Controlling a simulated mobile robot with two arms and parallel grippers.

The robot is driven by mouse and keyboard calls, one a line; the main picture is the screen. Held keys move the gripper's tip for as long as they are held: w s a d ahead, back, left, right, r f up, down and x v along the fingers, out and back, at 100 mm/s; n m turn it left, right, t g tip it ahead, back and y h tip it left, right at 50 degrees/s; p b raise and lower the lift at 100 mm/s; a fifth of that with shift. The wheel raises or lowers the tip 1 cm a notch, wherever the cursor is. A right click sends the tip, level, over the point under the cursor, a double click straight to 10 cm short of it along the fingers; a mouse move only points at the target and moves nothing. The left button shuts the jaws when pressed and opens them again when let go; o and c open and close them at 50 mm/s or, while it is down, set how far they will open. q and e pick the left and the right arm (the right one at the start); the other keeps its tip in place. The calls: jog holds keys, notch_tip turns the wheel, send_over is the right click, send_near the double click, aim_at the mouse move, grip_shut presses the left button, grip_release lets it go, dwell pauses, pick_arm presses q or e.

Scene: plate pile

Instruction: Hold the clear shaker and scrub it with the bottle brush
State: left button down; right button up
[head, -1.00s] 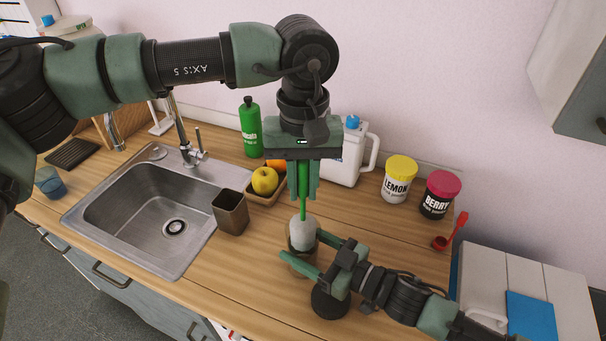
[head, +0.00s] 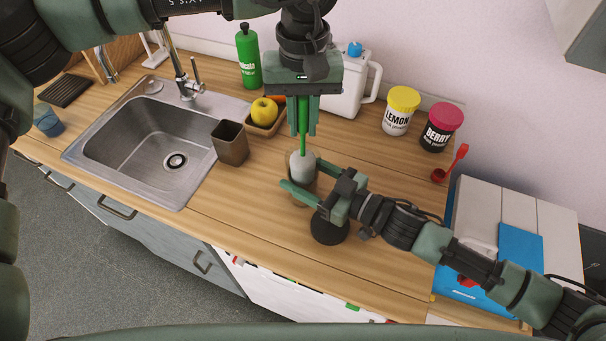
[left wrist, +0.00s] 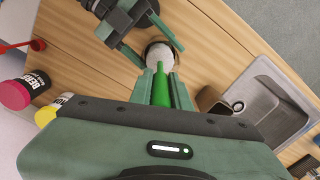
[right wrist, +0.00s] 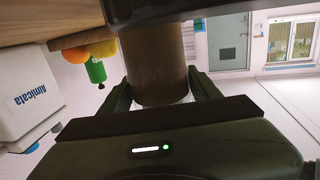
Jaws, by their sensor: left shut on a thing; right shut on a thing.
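My left gripper (head: 303,131) points down and is shut on the green handle of the bottle brush (head: 303,140). The brush is upright, and its pale bristle head (head: 302,164) is at the mouth of the clear shaker (head: 300,194), partly inside. The left wrist view shows the green handle (left wrist: 160,92) between the fingers and the bristle head (left wrist: 159,54) beyond. My right gripper (head: 303,181) comes from the right and is shut around the shaker. In the right wrist view the shaker (right wrist: 157,62) is a brownish cylinder between the fingers. Its base is hidden.
Left are the sink (head: 150,135) and a brown square cup (head: 230,146). Behind stand a fruit tray (head: 268,128), green bottle (head: 249,58) and white jug (head: 352,90). Lemon (head: 400,108) and berry (head: 440,128) tubs and a red scoop (head: 450,165) are right. The front middle counter is clear.

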aim_at(303, 155)
pick_arm(q)
jog(key=shift+f, duration=0.15)
jog(key=shift+f, duration=2.4)
jog(key=shift+r, duration=2.6)
jog(key=shift+f, duration=0.1)
jog(key=shift+f, duration=2.5)
jog(key=shift+r, duration=0.1)
jog(key=shift+r, duration=2.5)
